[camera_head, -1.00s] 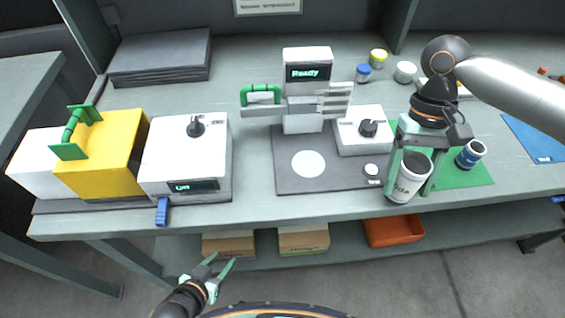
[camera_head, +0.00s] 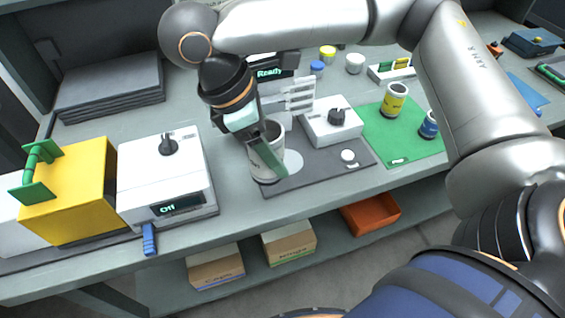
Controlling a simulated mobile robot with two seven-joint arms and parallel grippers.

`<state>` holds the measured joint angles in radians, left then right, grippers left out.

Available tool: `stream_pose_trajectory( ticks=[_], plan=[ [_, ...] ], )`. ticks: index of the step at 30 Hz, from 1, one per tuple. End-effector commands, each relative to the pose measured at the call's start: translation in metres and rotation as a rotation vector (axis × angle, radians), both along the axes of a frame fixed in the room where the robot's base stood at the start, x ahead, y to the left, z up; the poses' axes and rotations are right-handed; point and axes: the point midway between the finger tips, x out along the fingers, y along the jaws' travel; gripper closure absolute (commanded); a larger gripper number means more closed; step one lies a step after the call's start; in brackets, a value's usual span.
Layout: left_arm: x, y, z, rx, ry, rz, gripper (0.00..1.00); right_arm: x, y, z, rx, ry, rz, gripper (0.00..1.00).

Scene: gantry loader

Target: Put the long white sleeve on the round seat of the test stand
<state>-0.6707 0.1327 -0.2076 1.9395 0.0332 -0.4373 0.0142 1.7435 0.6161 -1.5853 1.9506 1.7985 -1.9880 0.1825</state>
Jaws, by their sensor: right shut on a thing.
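The long white sleeve (camera_head: 258,172) is upright in my right gripper (camera_head: 268,155), which is shut on it. The round white seat (camera_head: 293,164) lies on the dark base plate (camera_head: 330,169) of the test stand. The sleeve's lower end overlaps the left part of the seat in the camera_head view. I cannot tell whether it touches the seat or hangs just above it. The stand's "Ready" display (camera_head: 269,73) and upright are partly hidden behind my right arm. My left gripper is out of view.
A white box with a knob (camera_head: 334,122) stands right of the seat. Left are a white "Off" unit (camera_head: 165,180) and a yellow block with green handle (camera_head: 75,200). A green mat (camera_head: 400,142) holds a yellow can (camera_head: 394,100) and a blue can (camera_head: 428,125).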

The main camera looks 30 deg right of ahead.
Motion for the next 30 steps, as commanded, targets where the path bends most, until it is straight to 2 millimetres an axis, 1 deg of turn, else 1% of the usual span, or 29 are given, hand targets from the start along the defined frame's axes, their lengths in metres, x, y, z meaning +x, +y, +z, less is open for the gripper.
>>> stream_pose_trajectory(
  ticks=[1, 6, 12, 15, 18, 21, 25, 30],
  plan=[
    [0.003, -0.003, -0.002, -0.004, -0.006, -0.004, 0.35, -0.004, -0.001, 0.005, -0.004, -0.009, 0.137, 1.00],
    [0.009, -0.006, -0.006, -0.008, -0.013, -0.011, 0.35, -0.018, -0.005, 0.020, -0.002, -0.005, 0.609, 1.00],
    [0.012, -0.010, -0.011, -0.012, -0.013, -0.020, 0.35, -0.034, -0.012, 0.033, 0.001, -0.003, 1.109, 1.00],
    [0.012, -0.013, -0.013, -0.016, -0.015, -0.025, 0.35, -0.040, -0.016, 0.037, 0.002, -0.003, 1.325, 1.00],
    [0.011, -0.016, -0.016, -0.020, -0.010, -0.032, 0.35, -0.046, -0.019, 0.041, 0.000, -0.001, 1.505, 1.00],
    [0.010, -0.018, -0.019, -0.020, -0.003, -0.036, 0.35, -0.050, -0.022, 0.043, 0.000, 0.000, 1.641, 1.00],
    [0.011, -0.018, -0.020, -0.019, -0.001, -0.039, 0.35, -0.054, -0.025, 0.045, 0.000, 0.004, 1.756, 1.00],
    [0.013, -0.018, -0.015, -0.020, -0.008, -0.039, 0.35, -0.053, -0.026, 0.047, 0.001, 0.004, 1.815, 1.00]
  ],
)
